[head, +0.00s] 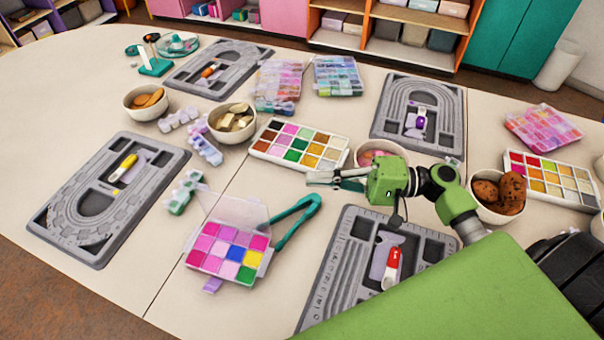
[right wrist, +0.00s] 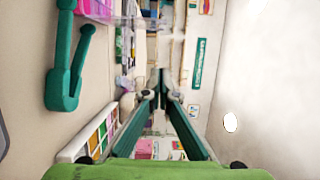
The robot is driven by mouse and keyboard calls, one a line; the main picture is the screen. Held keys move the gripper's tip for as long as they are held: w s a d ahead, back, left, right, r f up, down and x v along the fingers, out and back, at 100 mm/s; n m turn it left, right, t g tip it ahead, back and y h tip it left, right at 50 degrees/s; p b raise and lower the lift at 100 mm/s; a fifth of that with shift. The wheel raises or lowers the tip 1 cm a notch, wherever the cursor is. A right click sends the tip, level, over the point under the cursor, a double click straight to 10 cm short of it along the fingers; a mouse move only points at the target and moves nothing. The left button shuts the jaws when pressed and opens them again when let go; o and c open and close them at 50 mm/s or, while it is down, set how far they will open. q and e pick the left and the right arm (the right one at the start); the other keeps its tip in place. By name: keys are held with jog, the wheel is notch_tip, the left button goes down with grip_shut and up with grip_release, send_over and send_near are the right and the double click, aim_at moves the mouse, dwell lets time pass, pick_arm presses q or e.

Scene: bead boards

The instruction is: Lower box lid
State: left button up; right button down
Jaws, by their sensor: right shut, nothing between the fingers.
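The bead box (head: 222,265) stands open at the front middle of the table, with pink, purple, blue, green and yellow compartments. Its clear lid (head: 231,208) is raised at the far side, tilted up and back. My right gripper (head: 312,179) is above the table, to the right of and beyond the lid, apart from it. Its fingers are shut with nothing between them, as the right wrist view (right wrist: 163,78) also shows. A pink corner of the box (right wrist: 93,8) shows at the top left of that view. My left gripper is not in view.
Green tongs (head: 297,222) lie right beside the box. A paint-like bead tray (head: 298,146) and a bowl of pink pieces (head: 372,152) are near my right gripper. A grey bead board (head: 335,265) lies to the right. Table left of the box is partly clear.

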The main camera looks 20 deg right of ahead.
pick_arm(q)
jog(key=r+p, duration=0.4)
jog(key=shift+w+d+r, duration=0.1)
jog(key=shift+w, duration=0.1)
pick_arm(e)
jog(key=a, duration=1)
jog(key=shift+w+a, duration=0.25)
jog(key=shift+w, duration=0.1)
jog(key=shift+r, duration=0.15)
